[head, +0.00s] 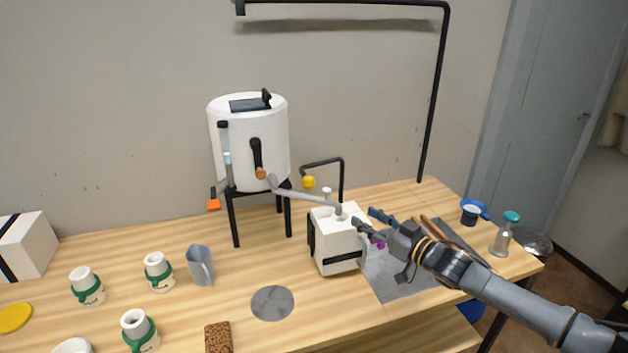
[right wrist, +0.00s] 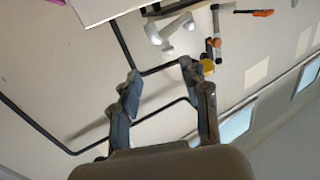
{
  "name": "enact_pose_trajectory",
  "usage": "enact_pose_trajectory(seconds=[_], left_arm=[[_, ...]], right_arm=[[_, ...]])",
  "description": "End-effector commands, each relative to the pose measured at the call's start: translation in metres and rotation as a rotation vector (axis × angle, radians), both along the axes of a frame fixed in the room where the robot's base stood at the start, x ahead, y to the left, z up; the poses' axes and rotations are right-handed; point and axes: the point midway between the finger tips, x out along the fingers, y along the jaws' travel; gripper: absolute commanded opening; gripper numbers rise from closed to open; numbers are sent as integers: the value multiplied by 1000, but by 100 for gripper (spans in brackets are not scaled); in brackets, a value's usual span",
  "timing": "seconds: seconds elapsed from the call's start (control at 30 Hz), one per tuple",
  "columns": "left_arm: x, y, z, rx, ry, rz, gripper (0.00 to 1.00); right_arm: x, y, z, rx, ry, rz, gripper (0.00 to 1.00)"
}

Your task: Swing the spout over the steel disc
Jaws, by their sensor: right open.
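The spout (head: 305,193) is a grey pipe running from an orange joint low on the white tank (head: 232,115) to the right. Its bent end is over or beside the top of a white box with black bands (head: 336,242); I cannot tell which. The steel disc (head: 272,303) is a grey round plate lying bare on the table, left of the box and in front of the tank. My right gripper (head: 363,217) is open, right of the spout's end and apart from it. Its parted fingers also show in the right wrist view (right wrist: 160,70), with nothing between them. My left gripper is not in view.
Several white and green cups (head: 159,272) and a grey jug (head: 200,265) stand at left. A cork block (head: 218,338) lies near the front. A grey mat (head: 390,275) lies under my right arm. A black-framed pipe with a yellow knob (head: 309,182) stands behind the spout.

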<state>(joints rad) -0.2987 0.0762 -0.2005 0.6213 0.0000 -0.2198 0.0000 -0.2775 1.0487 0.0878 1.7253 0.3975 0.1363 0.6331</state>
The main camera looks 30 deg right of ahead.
Motion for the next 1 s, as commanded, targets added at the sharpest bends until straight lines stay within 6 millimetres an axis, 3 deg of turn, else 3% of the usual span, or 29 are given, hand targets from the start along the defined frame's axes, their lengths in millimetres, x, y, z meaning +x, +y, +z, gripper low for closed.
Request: enact_pose_trajectory(seconds=[0.1,0.27,1.0], left_arm=[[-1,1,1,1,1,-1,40],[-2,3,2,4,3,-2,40],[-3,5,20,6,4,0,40]], right_arm=[[3,7,13,5,-15,21,46],[13,9,14,7,-18,21,46],[108,26,15,5,-17,18,46]])
